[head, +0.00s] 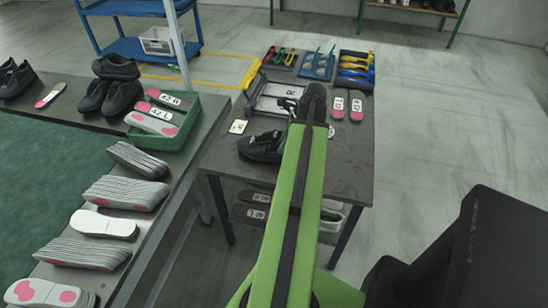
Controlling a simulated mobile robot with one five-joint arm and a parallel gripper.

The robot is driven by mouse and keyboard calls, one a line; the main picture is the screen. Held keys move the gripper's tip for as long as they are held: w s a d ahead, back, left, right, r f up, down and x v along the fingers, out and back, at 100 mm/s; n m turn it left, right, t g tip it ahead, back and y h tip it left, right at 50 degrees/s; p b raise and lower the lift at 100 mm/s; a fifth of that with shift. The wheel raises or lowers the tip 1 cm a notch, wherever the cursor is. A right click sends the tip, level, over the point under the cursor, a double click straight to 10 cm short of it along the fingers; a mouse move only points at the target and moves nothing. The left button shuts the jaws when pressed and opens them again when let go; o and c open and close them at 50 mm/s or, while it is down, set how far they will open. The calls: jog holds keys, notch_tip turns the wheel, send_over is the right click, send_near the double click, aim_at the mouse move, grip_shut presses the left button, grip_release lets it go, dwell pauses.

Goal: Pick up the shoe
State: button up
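A black shoe (259,148) lies on the dark table (345,170), left of my green arm, which hides its right end. My gripper (288,104) is small and partly visible at the far end of the arm, beyond the shoe and apart from it in the picture. I cannot make out whether its fingers are open or shut. Other black shoes (112,88) stand grouped on the bench at the left, and another dark shoe (14,76) is at the far left edge.
A grey frame (262,93) and pink-marked insoles (356,105) are on the table. Tool trays (318,66) line its back edge. A green crate (185,122) and stacked insoles (135,160) are on the left bench.

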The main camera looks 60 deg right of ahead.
aim_at(275, 159)
jog(key=b+x, duration=0.3)
jog(key=s+b+x, duration=0.1)
jog(key=shift+w+a+f+b, duration=0.1)
jog(key=shift+w+f+b, duration=0.15)
jog(key=shift+f, duration=0.2)
jog(key=shift+w+f+b, duration=0.15)
jog(key=shift+f+b, duration=0.15)
jog(key=shift+b, duration=0.05)
jog(key=shift+r, duration=0.2)
jog(key=shift+c, duration=0.4)
grip_shut()
